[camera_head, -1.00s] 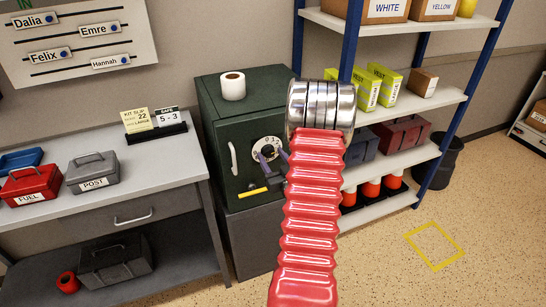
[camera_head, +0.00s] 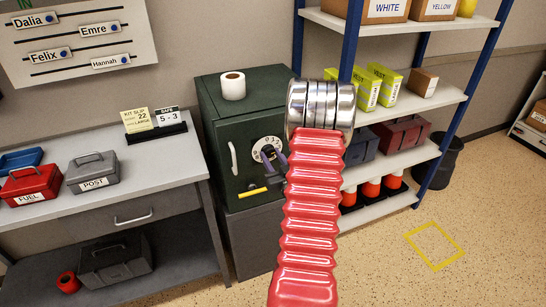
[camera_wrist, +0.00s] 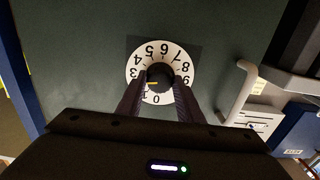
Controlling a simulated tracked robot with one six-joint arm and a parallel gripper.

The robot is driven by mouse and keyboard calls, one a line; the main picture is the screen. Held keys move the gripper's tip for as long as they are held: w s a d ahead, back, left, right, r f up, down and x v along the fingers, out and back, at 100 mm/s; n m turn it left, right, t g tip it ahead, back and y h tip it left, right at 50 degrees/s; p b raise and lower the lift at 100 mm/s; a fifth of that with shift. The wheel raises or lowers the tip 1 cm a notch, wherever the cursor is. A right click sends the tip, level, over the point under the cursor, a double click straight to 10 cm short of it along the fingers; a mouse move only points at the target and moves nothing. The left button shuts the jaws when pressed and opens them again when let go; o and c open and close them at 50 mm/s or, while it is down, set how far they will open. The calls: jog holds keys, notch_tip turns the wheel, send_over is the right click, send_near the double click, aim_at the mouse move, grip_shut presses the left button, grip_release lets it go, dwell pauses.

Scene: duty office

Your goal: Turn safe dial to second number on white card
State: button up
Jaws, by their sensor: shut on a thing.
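The dark green safe (camera_head: 250,98) carries a round white dial (camera_head: 259,146) with black numbers. In the wrist view the dial (camera_wrist: 160,47) has a dark centre knob (camera_wrist: 160,72) with a yellow mark on its lower left, roughly toward the 1 and 2; the exact number is hard to tell. My gripper (camera_wrist: 159,88) is shut on the knob, one finger on each side; it also shows at the dial in the head view (camera_head: 273,154). The white card (camera_head: 168,117) reads "SAFE 5 - 3" and stands on the desk, left of the safe.
A yellow kit slip (camera_head: 137,120) stands beside the card. A paper roll (camera_head: 232,86) stands on the safe. The safe's pale handle (camera_head: 233,158) is left of the dial. Blue-posted shelving (camera_head: 427,152) stands close on the right.

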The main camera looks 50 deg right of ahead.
jog(key=shift+s+d+m, duration=0.1)
jog(key=shift+m, duration=1)
jog(key=o, duration=1.1)
jog(key=shift+c, duration=0.2)
jog(key=shift+s+a, duration=0.25)
jog(key=v, duration=1.3)
